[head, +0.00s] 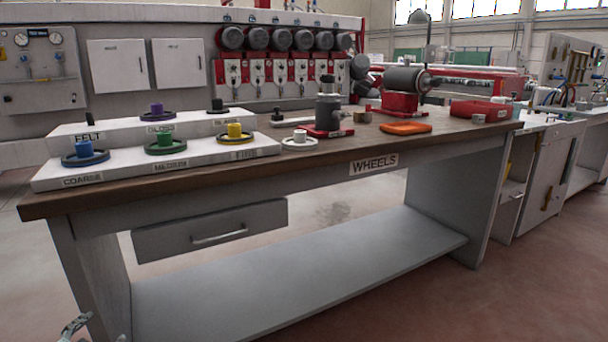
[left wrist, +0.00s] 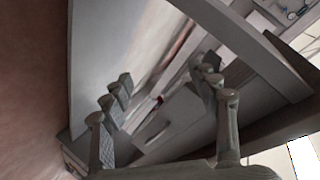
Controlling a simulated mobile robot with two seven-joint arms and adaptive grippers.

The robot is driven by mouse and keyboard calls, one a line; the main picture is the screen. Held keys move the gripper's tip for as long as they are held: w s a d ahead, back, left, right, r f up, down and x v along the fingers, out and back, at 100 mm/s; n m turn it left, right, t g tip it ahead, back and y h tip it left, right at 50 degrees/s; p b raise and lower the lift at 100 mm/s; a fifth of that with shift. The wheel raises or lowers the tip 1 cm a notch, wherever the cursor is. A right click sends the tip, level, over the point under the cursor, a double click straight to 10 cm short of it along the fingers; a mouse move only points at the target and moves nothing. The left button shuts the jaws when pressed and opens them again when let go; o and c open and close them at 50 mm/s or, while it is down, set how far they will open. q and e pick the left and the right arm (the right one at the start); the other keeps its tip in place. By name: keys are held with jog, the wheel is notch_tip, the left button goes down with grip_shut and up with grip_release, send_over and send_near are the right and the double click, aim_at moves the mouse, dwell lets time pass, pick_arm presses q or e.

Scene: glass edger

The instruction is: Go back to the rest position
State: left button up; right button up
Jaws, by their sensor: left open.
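My left gripper (head: 76,328) shows only as a small part at the bottom left edge of the head view, low in front of the workbench's left leg. In the left wrist view the left gripper (left wrist: 164,78) has its fingers spread wide, with nothing between them. Beyond the fingers are the grey panels of the bench, seen tilted. My right gripper is in neither view.
The workbench (head: 340,160) has a wooden top, a drawer (head: 212,230) and a low shelf (head: 300,275). A white stepped stand (head: 110,178) holds several coloured wheels. A white wheel (head: 300,142) and an orange object (head: 405,128) lie on the top. Floor is clear at right front.

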pick_arm(q)
jog(key=s+d+f+n+g+h, duration=0.1)
jog(key=s+d+f+n+g, duration=0.1)
jog(key=s+d+f+g, duration=0.3)
jog(key=s+d+f+n+g+h+p, duration=0.1)
jog(key=s+d+f+g, duration=0.4)
jog(key=s+d+f, duration=0.6)
jog(key=s+f+n, duration=0.1)
jog(key=s+f, duration=0.3)
jog(key=s, duration=0.2)
jog(key=shift+d+f, duration=0.25)
jog(key=shift+f, duration=0.15)
jog(key=shift+a, duration=0.1)
